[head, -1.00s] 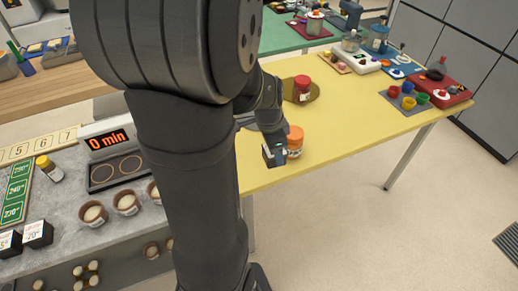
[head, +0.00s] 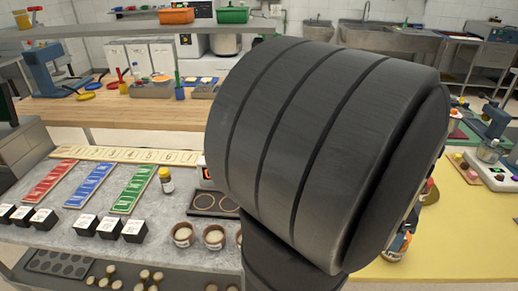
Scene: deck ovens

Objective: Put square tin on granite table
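The granite table (head: 110,190) is the grey speckled stone counter at the left, with a bare strip between its coloured cards and small pots. I cannot pick out a square tin in this view. My arm's large dark link fills the middle and right of the picture and hides much behind it, including my gripper.
The counter holds a green card (head: 134,188), a blue card (head: 90,185), a yellow-capped bottle (head: 166,181), black blocks (head: 133,229) and brown pots (head: 214,237). A muffin tin (head: 65,264) lies on the shelf below.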

